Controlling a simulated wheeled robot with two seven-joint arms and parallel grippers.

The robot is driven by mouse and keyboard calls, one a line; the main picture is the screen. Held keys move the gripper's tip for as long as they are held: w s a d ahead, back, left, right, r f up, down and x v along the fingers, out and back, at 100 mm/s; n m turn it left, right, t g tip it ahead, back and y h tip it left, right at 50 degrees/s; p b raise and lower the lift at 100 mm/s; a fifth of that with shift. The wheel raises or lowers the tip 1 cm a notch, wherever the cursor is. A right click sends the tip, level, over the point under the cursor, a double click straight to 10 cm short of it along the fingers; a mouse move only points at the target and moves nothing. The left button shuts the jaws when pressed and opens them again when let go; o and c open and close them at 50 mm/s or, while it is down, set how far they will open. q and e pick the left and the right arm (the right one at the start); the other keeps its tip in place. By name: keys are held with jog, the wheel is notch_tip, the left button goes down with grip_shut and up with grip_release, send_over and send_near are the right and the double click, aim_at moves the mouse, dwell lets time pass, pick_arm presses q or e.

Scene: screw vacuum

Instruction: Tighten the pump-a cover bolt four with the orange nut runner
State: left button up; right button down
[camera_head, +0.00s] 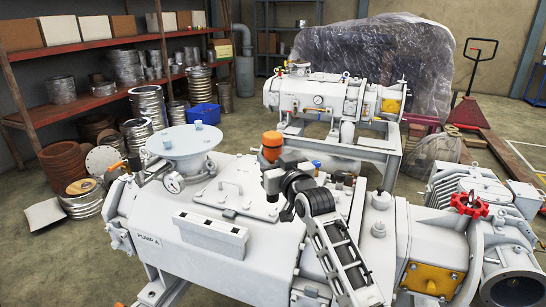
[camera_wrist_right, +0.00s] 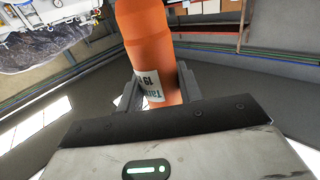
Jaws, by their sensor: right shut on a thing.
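Pump A (camera_head: 150,242), a large white housing with its name on the left side, fills the lower middle of the head view. Its pale cover plate (camera_head: 235,192) lies on top with small bolts along its edges; I cannot tell which is bolt four. My right gripper (camera_head: 284,168) is shut on the orange nut runner (camera_head: 272,142) above the plate's right rear part. The runner also shows between the fingers in the right wrist view (camera_wrist_right: 147,42), with a white label. Its lower end is hidden, so contact with a bolt cannot be told. My left gripper is not in view.
A second pump unit (camera_head: 315,95) stands close behind. A red valve handwheel (camera_head: 469,205) is at right.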

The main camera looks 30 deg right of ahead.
jog(key=shift+f+b, duration=0.9)
jog(key=shift+f, duration=1.05)
jog(key=shift+p, duration=0.5)
jog(key=shift+f+b, duration=0.3)
jog(key=shift+f, duration=0.35)
dwell(0.3)
jog(key=shift+r+p, duration=0.1)
jog(key=shift+p, duration=0.25)
